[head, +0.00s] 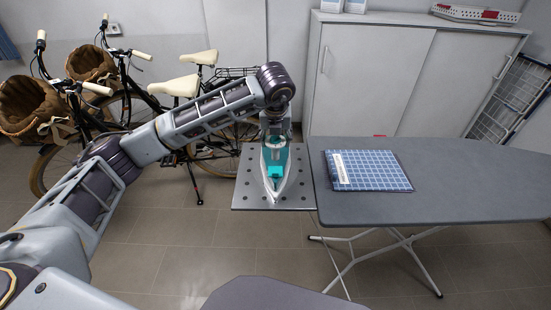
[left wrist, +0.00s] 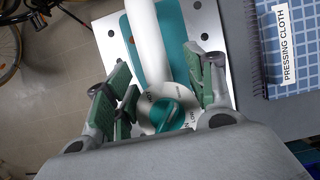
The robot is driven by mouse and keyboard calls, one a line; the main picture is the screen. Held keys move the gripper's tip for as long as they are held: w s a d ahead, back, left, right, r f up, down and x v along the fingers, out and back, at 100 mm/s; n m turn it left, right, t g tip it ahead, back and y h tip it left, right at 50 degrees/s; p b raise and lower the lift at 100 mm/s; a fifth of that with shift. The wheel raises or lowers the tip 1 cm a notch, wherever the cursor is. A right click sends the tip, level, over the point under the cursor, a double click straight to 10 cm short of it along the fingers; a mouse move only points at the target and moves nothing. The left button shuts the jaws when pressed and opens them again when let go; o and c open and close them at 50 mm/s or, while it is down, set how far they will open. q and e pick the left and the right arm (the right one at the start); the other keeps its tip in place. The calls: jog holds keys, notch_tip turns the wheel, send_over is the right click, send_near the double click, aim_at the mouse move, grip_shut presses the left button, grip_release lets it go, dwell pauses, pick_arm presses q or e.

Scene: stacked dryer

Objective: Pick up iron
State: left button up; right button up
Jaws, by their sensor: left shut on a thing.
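The iron (head: 275,178), teal and white with a pointed tip, sits on the perforated metal rest (head: 246,190) at the left end of the ironing board (head: 460,185). Its tip points toward me in the head view. My left gripper (head: 275,136) is above the iron with its fingers down at it. In the left wrist view, the green-padded fingers stand on both sides of the iron's white handle (left wrist: 148,45), shut on it. The iron's teal dial (left wrist: 171,113) shows between them. I cannot tell whether the iron is lifted off the rest. My right gripper is not in view.
A blue checked pressing cloth pack (head: 372,170) lies on the board, right of the iron. Bicycles with wicker baskets (head: 30,105) stand behind my left arm. A white cabinet (head: 365,75) stands behind the board. A folded rack (head: 510,100) leans at the right.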

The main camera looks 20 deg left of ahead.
pick_arm(q)
jog(key=shift+w+r, duration=0.1)
jog(key=shift+r, duration=1.3)
notch_tip(320, 180, up, 5)
jog(key=shift+r, duration=1.25)
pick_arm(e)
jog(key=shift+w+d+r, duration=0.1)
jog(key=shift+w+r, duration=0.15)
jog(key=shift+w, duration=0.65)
